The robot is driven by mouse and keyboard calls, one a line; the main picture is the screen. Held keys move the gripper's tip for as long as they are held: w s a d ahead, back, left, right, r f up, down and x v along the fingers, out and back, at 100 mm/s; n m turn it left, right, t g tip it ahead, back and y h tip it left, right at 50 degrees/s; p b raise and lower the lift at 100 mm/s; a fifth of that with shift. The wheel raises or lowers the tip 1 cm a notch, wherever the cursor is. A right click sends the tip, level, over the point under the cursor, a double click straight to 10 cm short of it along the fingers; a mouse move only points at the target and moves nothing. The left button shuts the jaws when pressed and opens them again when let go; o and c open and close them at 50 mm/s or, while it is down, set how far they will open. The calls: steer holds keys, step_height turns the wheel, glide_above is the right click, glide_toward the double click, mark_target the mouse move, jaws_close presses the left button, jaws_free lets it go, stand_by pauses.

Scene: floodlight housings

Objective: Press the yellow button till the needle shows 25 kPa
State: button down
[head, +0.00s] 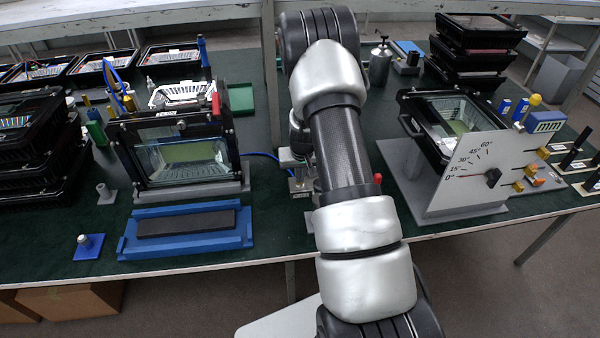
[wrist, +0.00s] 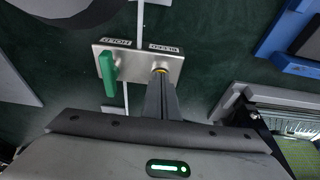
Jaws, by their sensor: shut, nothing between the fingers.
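In the wrist view a metal plate (wrist: 135,63) with two small upside-down labels lies on the dark green table. The yellow button (wrist: 160,70) shows only as a thin yellow rim at the plate's right part. My shut, empty gripper (wrist: 161,79) has its fingertips over the button and hides most of it; I cannot tell if they touch or press it. A green lever (wrist: 107,73) stands on the plate's left part. In the head view my arm hides the gripper and the button. I see no kPa gauge or needle in either view.
A floodlight housing (head: 127,150) stands left of my arm, with a blue tray (head: 185,252) before it. At right, a white angle-dial panel (head: 466,195) stands by another housing (head: 405,103). Black crates (head: 40,190) are stacked far left. A blue hose (head: 262,155) runs behind my arm.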

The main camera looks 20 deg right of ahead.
steer(key=shift+s+a+f, duration=0.2)
steer(key=shift+s+f, duration=0.2)
steer(key=shift+f, duration=0.15)
steer(key=r, duration=0.1)
steer(key=r+p, duration=0.1)
steer(key=r, duration=0.1)
steer(key=r+p, duration=0.1)
steer(key=r, duration=0.1)
steer(key=shift+w+d, duration=0.1)
steer(key=shift+w, duration=0.25)
steer(key=d+v, duration=0.1)
steer(key=v, duration=0.9)
steer(key=shift+a+b, duration=0.3)
steer(key=shift+a, duration=0.05)
steer(key=shift+w, duration=0.1)
